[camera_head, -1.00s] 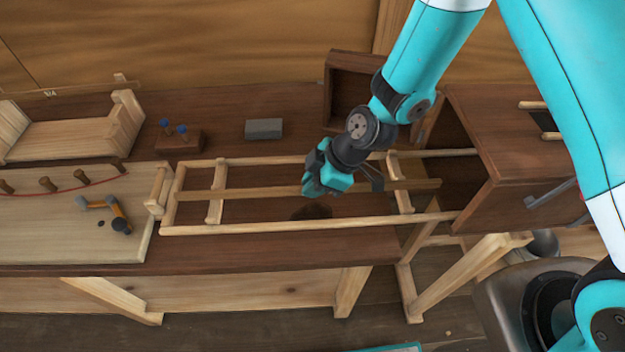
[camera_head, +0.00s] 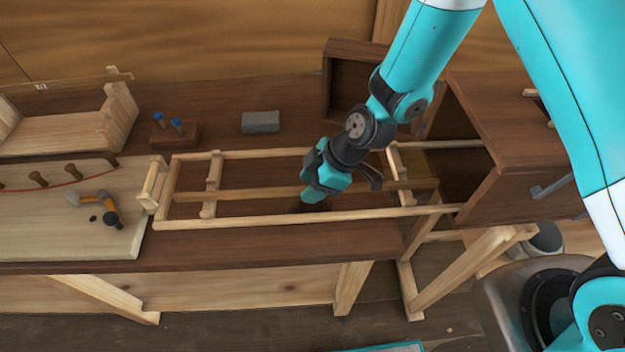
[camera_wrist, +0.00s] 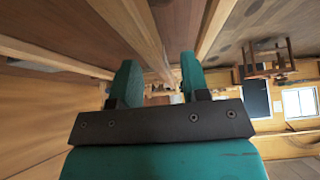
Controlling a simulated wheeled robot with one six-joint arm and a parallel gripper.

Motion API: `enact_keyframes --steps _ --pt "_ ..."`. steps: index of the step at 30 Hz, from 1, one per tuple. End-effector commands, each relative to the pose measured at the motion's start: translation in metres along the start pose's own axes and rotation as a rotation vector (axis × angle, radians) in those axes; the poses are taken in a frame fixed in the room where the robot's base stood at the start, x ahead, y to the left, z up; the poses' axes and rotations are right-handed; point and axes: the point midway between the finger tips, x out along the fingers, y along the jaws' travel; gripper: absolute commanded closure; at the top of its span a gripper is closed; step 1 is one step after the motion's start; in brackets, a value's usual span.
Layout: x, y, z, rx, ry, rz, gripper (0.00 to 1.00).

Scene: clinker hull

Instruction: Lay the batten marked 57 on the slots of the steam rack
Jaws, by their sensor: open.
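The steam rack (camera_head: 290,218) is a pale wooden frame with slotted crossbars, running into a dark box at the right. A long thin brown batten (camera_head: 250,193) lies lengthwise over its crossbars, between the side rails; no number is readable on it. My gripper (camera_head: 312,195) is at the batten's middle, pointing down, and hides part of it. In the wrist view the fingers (camera_wrist: 158,82) are apart, with a batten (camera_wrist: 143,30) running between them. Another batten (camera_head: 85,81) with a small, unreadable white mark rests on a pale wooden stand at the far left.
The dark steam box (camera_head: 520,150) stands open at the right. A grey block (camera_head: 260,122) and a small block with blue-topped pegs (camera_head: 175,133) lie behind the rack. A hammer-like tool (camera_head: 97,205) lies on the pale board at left.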

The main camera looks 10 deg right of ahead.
Motion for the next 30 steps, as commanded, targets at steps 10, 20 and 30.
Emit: enact_keyframes --steps 10,20,30 --pt "-0.040 0.002 0.001 0.000 0.002 0.007 0.58" --pt "-0.119 0.001 0.001 0.000 0.001 0.007 0.58" --pt "-0.170 0.000 0.000 0.000 0.000 0.002 0.58"
